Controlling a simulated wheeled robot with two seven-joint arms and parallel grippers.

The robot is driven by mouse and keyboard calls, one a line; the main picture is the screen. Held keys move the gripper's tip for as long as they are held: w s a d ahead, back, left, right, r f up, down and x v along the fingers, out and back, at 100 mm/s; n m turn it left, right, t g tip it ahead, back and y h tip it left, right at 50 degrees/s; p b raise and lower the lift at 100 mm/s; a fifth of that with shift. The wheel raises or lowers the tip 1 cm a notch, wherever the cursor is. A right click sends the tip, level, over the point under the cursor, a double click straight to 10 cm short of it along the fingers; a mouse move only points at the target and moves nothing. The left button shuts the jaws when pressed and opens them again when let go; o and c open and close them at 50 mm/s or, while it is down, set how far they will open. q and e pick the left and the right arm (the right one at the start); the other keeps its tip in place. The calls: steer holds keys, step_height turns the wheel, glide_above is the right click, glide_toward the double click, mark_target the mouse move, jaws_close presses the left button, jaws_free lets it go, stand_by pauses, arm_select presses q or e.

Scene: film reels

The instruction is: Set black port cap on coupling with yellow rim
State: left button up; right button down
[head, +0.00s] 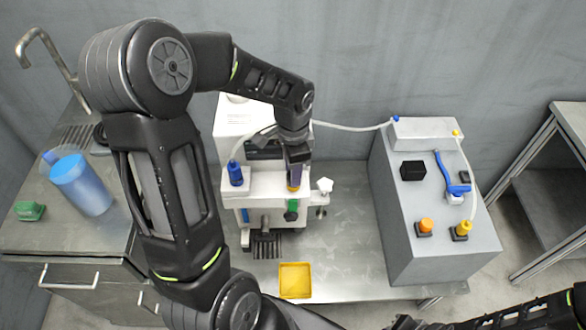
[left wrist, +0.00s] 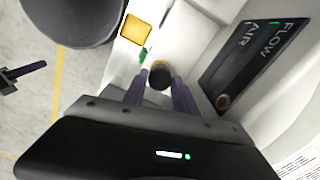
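My left gripper (head: 294,176) points down at the front of a white machine (head: 262,205), over its top ledge. In the left wrist view the left gripper's fingers (left wrist: 160,78) stand on either side of the black port cap (left wrist: 159,77), close against it. The yellow rim (left wrist: 160,63) of the coupling shows just beyond the cap; in the head view it shows (head: 294,188) right below the fingertips. The fingers hide the cap in the head view, and I cannot tell whether it is fully seated. My right gripper (head: 404,323) is partly cut off at the bottom edge.
A blue-capped fitting (head: 235,174) stands left on the ledge, a green fitting (head: 292,210) below, and a white valve (head: 325,185) at the right. A yellow tray (head: 295,281) lies in front. A grey control box (head: 440,235) stands right; a blue cup (head: 82,185) stands left.

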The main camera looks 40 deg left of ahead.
arm_select(q)
steer(key=shift+o, duration=0.3)
step_height(320, 180, up, 6)
steer(key=p, duration=0.4)
steer(key=shift+f, duration=0.2)
step_height(320, 180, up, 6)
steer(key=p, duration=0.4)
steer(key=shift+f+p, duration=0.25)
steer(key=shift+p, duration=0.05)
stand_by(0.4)
steer(key=s+d+f+n+h, duration=0.2)
steer(key=d+f, duration=0.6)
steer(key=s+d+f+n+h, duration=0.1)
steer(key=s+d+f+n, duration=0.1)
steer(key=d+f, duration=0.6)
steer(key=s+d+f+n+h, duration=0.1)
steer(key=s+d+f+n, duration=0.4)
steer(key=s+d+f, duration=0.3)
steer(key=s+f, duration=0.1)
steer(key=s, duration=0.2)
steer(key=shift+d, duration=0.3)
